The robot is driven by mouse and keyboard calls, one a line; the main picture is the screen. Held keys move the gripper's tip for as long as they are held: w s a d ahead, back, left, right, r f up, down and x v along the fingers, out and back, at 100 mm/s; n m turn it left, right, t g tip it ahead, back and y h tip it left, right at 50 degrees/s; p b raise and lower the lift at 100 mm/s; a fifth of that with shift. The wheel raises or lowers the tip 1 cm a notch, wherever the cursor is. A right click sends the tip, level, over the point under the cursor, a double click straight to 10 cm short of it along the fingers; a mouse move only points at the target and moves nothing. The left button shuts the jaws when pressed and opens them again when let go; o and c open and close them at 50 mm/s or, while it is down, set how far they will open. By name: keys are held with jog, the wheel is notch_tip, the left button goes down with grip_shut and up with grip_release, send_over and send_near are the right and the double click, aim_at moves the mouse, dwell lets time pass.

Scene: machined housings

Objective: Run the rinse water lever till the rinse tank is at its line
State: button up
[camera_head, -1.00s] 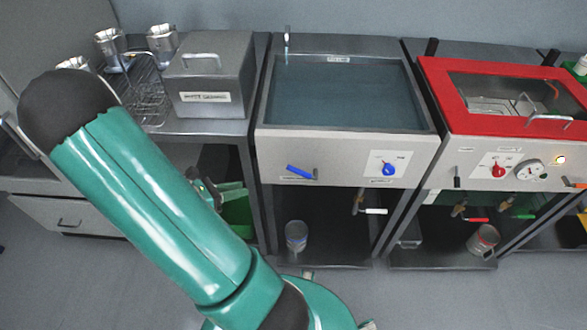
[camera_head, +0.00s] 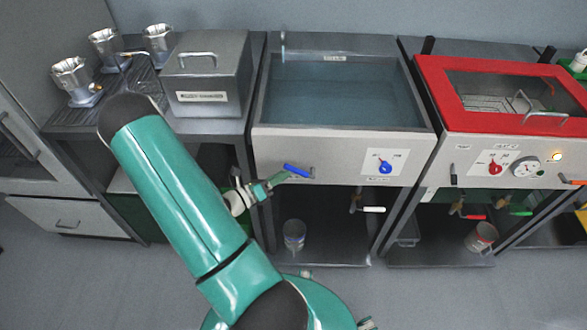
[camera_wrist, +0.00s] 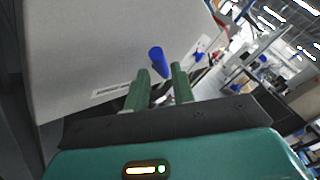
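The rinse tank (camera_head: 343,95) stands in the middle of the head view, a grey open basin holding blue water below its rim. I cannot make out a fill line. The blue lever (camera_head: 297,171) sits on the left of its front panel. My gripper (camera_head: 273,182) is at the lever's left, close to it. In the wrist view, my gripper (camera_wrist: 159,78) is open, its two green fingers apart, and the blue lever (camera_wrist: 156,57) shows between and just beyond the fingertips. Whether they touch it is unclear.
A blue knob (camera_head: 385,168) is right of the lever. A white-handled valve (camera_head: 372,209) and a jar (camera_head: 294,235) are below the tank. A lidded grey box (camera_head: 209,75) stands left, a red-framed washer (camera_head: 440,95) right. The floor in front is clear.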

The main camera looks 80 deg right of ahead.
aim_at(294, 169)
jog(key=x, duration=0.5)
jog(key=shift+s+d, duration=0.1)
jog(key=shift+d, duration=0.05)
grip_shut()
